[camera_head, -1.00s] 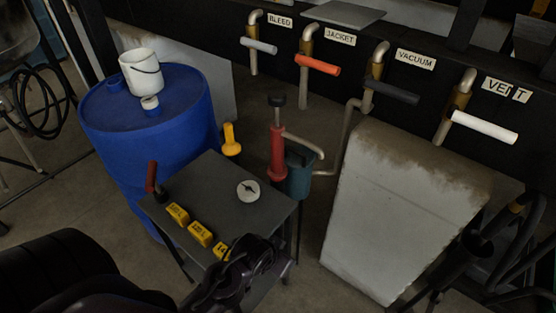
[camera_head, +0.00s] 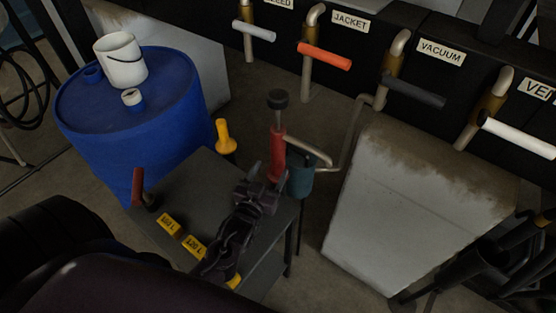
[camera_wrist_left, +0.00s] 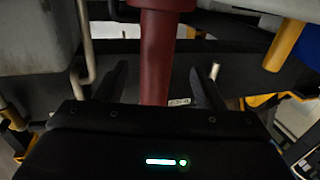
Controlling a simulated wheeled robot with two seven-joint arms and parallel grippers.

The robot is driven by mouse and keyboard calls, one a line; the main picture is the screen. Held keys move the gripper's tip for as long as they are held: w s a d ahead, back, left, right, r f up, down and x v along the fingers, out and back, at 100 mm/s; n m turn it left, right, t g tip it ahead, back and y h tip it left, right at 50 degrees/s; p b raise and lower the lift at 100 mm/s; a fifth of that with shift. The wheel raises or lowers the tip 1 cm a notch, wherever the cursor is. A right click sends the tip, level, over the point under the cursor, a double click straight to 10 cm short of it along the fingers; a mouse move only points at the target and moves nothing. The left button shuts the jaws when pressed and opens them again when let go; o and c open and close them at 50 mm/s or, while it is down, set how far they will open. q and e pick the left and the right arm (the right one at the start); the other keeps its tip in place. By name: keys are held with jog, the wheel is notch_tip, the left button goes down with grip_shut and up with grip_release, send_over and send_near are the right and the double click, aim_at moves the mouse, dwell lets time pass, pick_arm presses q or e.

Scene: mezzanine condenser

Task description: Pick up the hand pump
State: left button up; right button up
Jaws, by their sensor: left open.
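The hand pump (camera_head: 277,150) has a red barrel, a black knob on top and a pale curved pipe on its right. It stands upright by the far right corner of the small grey table. My left gripper (camera_head: 262,188) is open above that corner, just in front of the barrel, and covers its lower part. In the left wrist view the red barrel (camera_wrist_left: 158,50) shows between the spread fingers (camera_wrist_left: 160,82). I cannot tell whether they touch it. My right gripper is not in view.
The grey table (camera_head: 205,177) carries yellow labelled blocks (camera_head: 168,223) and a red-handled item (camera_head: 138,187). A teal container (camera_head: 301,180) stands right of the pump. A yellow object (camera_head: 225,135), a blue drum (camera_head: 130,115) and a pale slanted block (camera_head: 415,210) are around it.

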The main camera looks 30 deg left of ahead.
aim_at(275, 163)
pick_arm(q)
jog(key=w, duration=0.3)
jog(key=shift+r+p, duration=0.25)
jog(key=shift+p, duration=0.05)
jog(key=w, duration=0.3)
jog(key=shift+w+a+p, duration=0.2)
jog(key=shift+w+p, duration=0.05)
jog(key=shift+p, duration=0.15)
jog(key=shift+w, duration=0.4)
jog(key=shift+c, duration=1.1)
jog(key=c, duration=1)
grip_shut()
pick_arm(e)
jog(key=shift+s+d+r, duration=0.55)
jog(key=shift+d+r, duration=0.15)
